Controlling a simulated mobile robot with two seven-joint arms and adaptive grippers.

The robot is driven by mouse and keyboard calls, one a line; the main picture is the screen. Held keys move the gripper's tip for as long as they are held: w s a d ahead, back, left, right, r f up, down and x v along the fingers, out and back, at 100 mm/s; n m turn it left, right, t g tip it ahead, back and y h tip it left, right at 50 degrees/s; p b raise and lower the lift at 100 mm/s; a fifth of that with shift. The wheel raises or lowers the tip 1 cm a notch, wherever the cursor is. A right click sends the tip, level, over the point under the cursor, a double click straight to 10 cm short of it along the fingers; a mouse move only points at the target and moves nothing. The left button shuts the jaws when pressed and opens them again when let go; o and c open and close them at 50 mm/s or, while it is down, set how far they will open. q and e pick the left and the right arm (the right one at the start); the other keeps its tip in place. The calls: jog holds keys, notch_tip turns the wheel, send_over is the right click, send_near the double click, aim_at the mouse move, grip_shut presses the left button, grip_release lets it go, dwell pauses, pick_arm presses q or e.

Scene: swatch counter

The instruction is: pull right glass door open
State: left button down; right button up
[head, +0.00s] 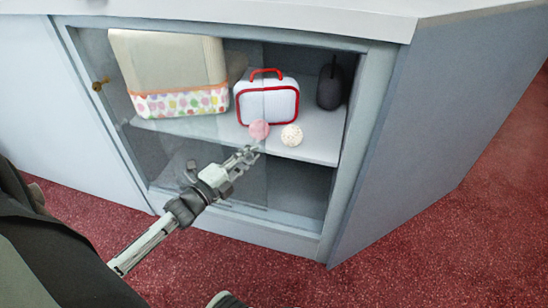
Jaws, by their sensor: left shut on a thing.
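The cabinet has glass doors in a pale grey frame. A glass pane (228,186) covers the left and middle of the opening, and its upright edge runs down near the middle. To the right of that edge the opening looks clear of glass. My left gripper (250,152) reaches in from the lower left and is shut at this edge, on the right glass door. The exact part between its fingers is too small to make out. A small brass knob (100,85) sits at the left side of the glass front. My right gripper is not in view.
On the shelf (322,143) stand a beige bag with a dotted band (180,85), a white case with red trim (266,100), a dark rounded object (330,86), a pink ball (259,129) and a speckled white ball (291,135). Red carpet (270,276) lies in front.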

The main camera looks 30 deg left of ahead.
pick_arm(q)
jog(key=shift+s+a, duration=0.2)
jog(key=shift+a, duration=0.4)
jog(key=shift+s+a, duration=0.15)
jog(key=shift+a, duration=0.4)
jog(key=c, duration=1.3)
grip_release()
jog(key=shift+c, duration=0.2)
jog(key=s+a, duration=0.1)
jog(key=s, duration=1.1)
jog(key=shift+a, duration=0.2)
jog(key=shift+w, duration=0.1)
